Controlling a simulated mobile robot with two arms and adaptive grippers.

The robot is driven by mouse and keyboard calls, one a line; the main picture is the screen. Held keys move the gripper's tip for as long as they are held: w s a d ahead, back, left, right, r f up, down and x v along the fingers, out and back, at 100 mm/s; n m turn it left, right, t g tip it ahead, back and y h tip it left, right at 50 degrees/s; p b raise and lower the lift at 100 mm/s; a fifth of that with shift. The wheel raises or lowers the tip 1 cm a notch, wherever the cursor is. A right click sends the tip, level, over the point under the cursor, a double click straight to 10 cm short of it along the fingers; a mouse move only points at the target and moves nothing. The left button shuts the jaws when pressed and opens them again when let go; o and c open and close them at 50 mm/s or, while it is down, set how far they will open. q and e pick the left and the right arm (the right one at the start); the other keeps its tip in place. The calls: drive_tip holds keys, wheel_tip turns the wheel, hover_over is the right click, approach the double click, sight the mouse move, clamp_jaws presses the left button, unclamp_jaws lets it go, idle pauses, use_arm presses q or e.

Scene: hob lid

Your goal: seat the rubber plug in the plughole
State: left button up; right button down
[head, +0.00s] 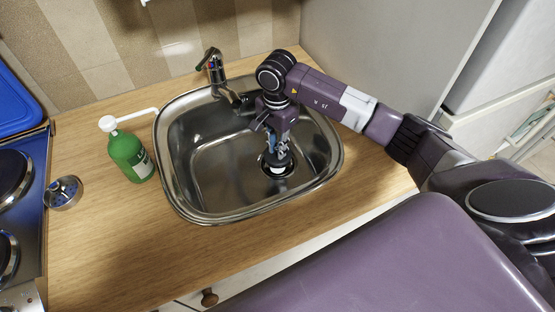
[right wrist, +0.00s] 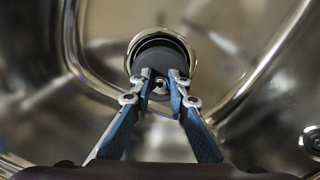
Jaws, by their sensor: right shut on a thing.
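The dark rubber plug (head: 277,159) is over the plughole (head: 279,172) in the floor of the steel sink. In the right wrist view the plug (right wrist: 166,47) is a dark grey round piece in front of the shiny plughole ring (right wrist: 193,52), overlapping most of it. My right gripper (head: 281,151) reaches down into the sink. Its two blue-sided fingers (right wrist: 162,80) are shut on the small grip in the middle of the plug. I cannot tell whether the plug touches the hole's rim. My left gripper is not in view.
The steel sink (head: 187,199) has raised walls around my gripper. A tap (head: 218,75) stands at its back edge. A green soap bottle (head: 130,156) and a small metal strainer (head: 64,192) are on the wooden counter at left, beside the hob (head: 38,160).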

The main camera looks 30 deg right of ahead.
wheel_tip(320, 180, down, 4)
drive_tip(key=shift+f+b, duration=0.2)
drive_tip(key=shift+b, duration=0.95)
drive_tip(key=shift+f, duration=0.15)
drive_tip(key=c, duration=1.8)
unclamp_jaws()
drive_tip(key=shift+c, duration=0.2)
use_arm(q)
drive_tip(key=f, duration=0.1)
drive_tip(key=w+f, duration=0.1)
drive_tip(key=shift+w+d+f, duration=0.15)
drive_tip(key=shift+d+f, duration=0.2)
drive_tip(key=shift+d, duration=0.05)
use_arm(e)
drive_tip(key=shift+r+p, duration=0.3)
drive_tip(key=shift+r, duration=0.05)
use_arm(q)
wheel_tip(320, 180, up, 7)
drive_tip(key=p, duration=0.6)
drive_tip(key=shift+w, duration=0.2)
use_arm(e)
wheel_tip(320, 180, up, 12)
drive_tip(key=shift+f, duration=0.1)
